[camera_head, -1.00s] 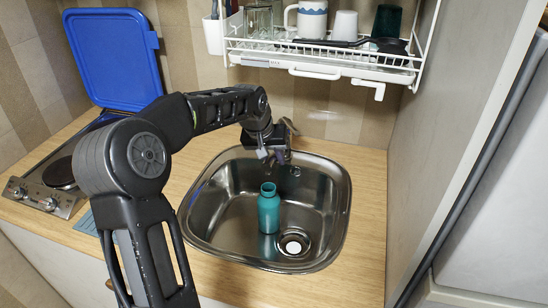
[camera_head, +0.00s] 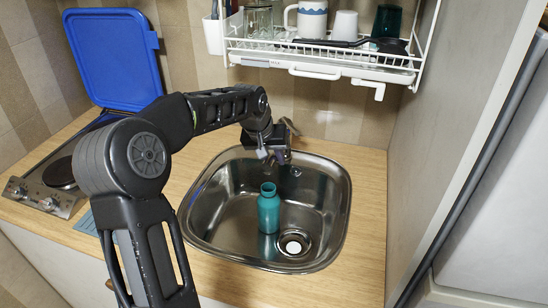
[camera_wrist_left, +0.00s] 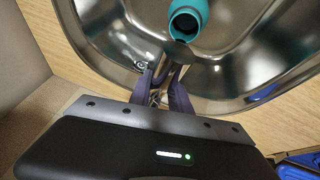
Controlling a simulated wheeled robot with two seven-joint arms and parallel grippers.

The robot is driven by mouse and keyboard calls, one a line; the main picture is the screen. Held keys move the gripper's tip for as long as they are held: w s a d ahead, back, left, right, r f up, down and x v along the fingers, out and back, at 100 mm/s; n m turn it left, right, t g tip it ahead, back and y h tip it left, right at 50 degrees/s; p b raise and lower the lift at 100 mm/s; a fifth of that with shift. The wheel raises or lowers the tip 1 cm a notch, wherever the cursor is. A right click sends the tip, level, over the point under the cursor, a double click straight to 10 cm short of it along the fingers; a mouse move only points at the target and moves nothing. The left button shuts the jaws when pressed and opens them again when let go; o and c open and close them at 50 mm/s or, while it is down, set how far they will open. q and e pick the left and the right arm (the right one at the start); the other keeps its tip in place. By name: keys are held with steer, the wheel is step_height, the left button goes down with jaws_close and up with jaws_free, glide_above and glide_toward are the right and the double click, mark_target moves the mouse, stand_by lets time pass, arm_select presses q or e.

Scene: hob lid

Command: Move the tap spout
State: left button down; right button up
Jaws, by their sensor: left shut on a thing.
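The tap stands at the back rim of the steel sink (camera_head: 335,215), and its metal lever (camera_head: 290,126) shows above my wrist. My left gripper (camera_head: 272,157) is at the tap, over the back of the basin, and hides most of the spout. In the left wrist view my left gripper (camera_wrist_left: 165,88) has its two fingers shut on the metal spout (camera_wrist_left: 173,74) between them. My right gripper is not in view.
A teal bottle (camera_head: 268,210) stands open in the sink, left of the drain (camera_head: 293,246); it also shows in the wrist view (camera_wrist_left: 187,18). A white dish rack (camera_head: 320,62) with cups hangs above. A blue lid (camera_head: 113,58) stands raised behind the hob (camera_head: 45,190).

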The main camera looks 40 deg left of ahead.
arm_select(q)
steer(key=shift+d, duration=0.1)
steer(key=w+d+n+g+y+b, duration=0.1)
steer(key=w+d+n+y+b, duration=0.2)
steer(key=w+d+n+b, duration=0.2)
steer(key=shift+d+n, duration=0.45)
steer(key=shift+n, duration=1.25)
steer(key=c, duration=1.2)
jaws_free()
steer(key=shift+r, duration=0.1)
